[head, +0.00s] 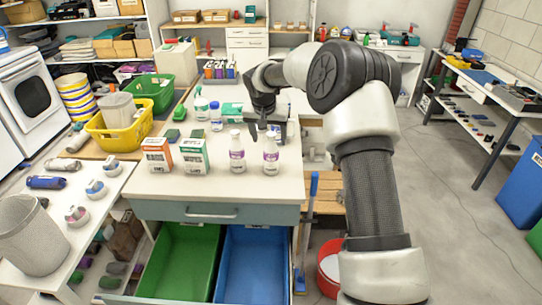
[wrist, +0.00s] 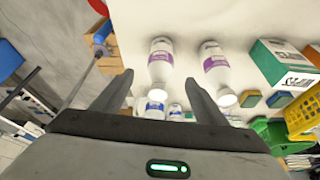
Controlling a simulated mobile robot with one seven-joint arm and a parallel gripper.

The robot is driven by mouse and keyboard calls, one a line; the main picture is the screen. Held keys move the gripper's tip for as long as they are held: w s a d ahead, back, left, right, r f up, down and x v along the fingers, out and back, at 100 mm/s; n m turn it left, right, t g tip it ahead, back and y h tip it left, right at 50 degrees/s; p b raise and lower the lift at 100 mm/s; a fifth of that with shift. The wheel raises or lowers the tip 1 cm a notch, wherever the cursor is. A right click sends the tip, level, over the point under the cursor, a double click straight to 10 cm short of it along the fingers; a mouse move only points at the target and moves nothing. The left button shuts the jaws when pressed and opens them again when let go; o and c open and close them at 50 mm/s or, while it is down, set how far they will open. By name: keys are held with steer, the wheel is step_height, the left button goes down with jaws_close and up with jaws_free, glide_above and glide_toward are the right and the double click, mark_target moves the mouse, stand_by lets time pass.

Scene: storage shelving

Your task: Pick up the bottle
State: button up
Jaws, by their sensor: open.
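Two white bottles with purple labels stand upright on the white counter, a left one (head: 237,155) and a right one (head: 271,155). In the wrist view the same pair shows as a left bottle (wrist: 160,66) and a right bottle (wrist: 215,68). My gripper (head: 265,136) is open and empty, pointing down just behind the pair, closest to the right one in the head view. In the wrist view the left bottle shows between my fingertips (wrist: 160,78), with no visible grip. Smaller bottles with blue labels (wrist: 155,108) stand beyond. Which bottle is meant cannot be told.
An orange-white box (head: 157,155) and a green-white box (head: 193,156) stand left of the bottles. A yellow basket (head: 120,136) is farther left. Bottles (head: 215,116) stand behind. Green (head: 180,262) and blue bins (head: 250,265) lie below the counter's front edge.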

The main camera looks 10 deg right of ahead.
mark_target(271, 153)
steer(key=p+x, duration=0.1)
steer(key=x, duration=1)
steer(key=shift+w+a, duration=0.1)
steer(key=c, duration=1.1)
